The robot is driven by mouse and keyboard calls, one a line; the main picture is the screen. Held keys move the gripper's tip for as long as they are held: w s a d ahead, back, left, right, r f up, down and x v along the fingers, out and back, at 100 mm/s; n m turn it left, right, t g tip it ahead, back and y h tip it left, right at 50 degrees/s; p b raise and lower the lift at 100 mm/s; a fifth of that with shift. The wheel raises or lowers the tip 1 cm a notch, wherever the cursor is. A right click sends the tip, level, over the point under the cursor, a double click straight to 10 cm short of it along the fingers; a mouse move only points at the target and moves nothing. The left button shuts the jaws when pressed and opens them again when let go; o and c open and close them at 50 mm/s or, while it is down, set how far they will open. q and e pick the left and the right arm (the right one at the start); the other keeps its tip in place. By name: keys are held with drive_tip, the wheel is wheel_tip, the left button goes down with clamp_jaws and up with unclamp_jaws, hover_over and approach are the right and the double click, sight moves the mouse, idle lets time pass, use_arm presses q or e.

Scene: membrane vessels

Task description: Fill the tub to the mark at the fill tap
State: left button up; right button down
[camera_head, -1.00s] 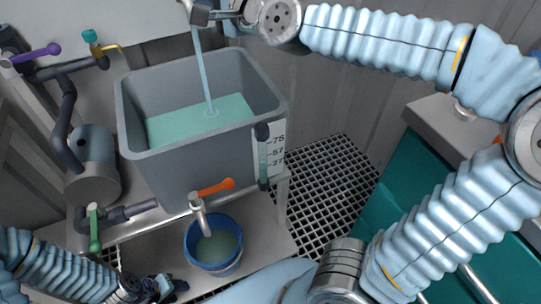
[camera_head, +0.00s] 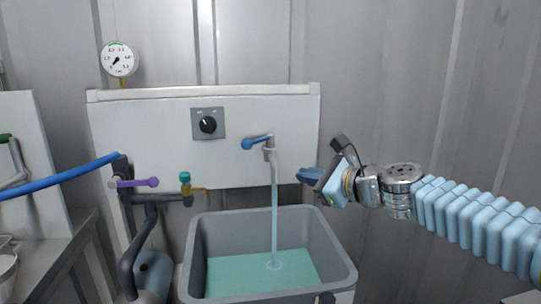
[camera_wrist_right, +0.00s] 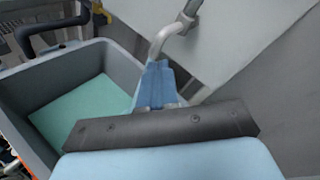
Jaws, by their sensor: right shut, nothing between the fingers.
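The grey tub (camera_head: 340,262) stands under the fill tap (camera_head: 270,153), with pale green water (camera_head: 235,275) in its bottom part. The tap's blue lever (camera_head: 257,141) points left, and a stream of water (camera_head: 275,215) falls from the spout into the tub. The tub's level scale is out of the head view. My right gripper (camera_head: 309,176) is shut and empty, to the right of the spout and apart from it. In the right wrist view its blue fingers (camera_wrist_right: 158,82) show near the tap pipe (camera_wrist_right: 163,40) and beside the tub (camera_wrist_right: 45,75). My left gripper is out of view.
A panel behind the tub carries a black dial knob (camera_head: 208,125). A pressure gauge (camera_head: 118,59) stands above it. To the left are a purple-handled valve (camera_head: 140,182), a small teal-knobbed tap (camera_head: 185,183) and a blue hose (camera_head: 60,181). The wall right of the panel is bare.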

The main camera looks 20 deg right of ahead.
wheel_tip(320, 180, up, 4)
drive_tip(key=d+m+y, duration=0.2)
drive_tip(key=m+y, duration=0.1)
drive_tip(key=m, duration=0.1)
approach(258, 142)
drive_tip(key=shift+t+y, duration=0.4)
drive_tip(key=x, duration=0.4)
drive_tip(key=f+p+x, duration=0.1)
drive_tip(key=x, duration=0.1)
drive_tip(key=shift+w+a, duration=0.25)
drive_tip(key=shift+w, duration=0.05)
drive_tip(key=shift+a+m, duration=0.1)
drive_tip(key=shift+m, duration=0.2)
